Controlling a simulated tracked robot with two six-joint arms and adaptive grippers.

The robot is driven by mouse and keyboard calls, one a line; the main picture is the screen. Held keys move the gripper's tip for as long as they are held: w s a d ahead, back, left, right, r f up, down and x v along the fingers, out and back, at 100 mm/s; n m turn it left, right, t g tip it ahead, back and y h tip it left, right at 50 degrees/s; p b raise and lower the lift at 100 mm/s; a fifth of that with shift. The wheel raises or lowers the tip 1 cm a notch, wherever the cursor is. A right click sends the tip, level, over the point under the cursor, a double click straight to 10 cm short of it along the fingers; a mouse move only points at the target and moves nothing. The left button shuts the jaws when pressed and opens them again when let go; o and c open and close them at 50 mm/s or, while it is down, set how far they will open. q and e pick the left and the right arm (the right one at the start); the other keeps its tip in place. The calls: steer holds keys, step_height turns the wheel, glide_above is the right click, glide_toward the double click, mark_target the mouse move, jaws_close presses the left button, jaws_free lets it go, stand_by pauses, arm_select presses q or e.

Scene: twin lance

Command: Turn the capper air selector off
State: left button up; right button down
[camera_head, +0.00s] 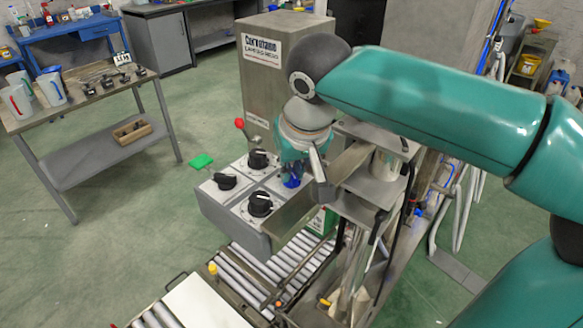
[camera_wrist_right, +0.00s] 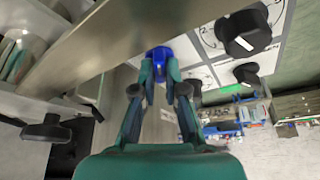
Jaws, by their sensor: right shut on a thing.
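A grey control box (camera_head: 232,228) with a pale top panel carries several rotary selectors. One selector is blue (camera_head: 293,182); the others are black, such as the near one (camera_head: 260,204), the left one (camera_head: 224,181) and the far one (camera_head: 258,159). Their labels are too small to read. My right gripper (camera_head: 291,174) comes down over the blue selector and is shut on it. In the right wrist view the fingers (camera_wrist_right: 160,76) sit on both sides of the blue selector (camera_wrist_right: 160,54). Its pointer direction is hidden. My left gripper is in neither view.
A metal plate (camera_head: 300,212) rises close beside the blue selector and also crosses the right wrist view (camera_wrist_right: 100,45). A red-knobbed lever (camera_head: 239,122) stands behind the panel. A roller conveyor (camera_head: 245,275) runs below. A table with jugs (camera_head: 110,100) stands left, with open floor between.

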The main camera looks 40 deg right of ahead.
steer(key=c, duration=1.2)
jaws_free()
steer(key=v, duration=1.2)
steer(key=shift+w, duration=0.1)
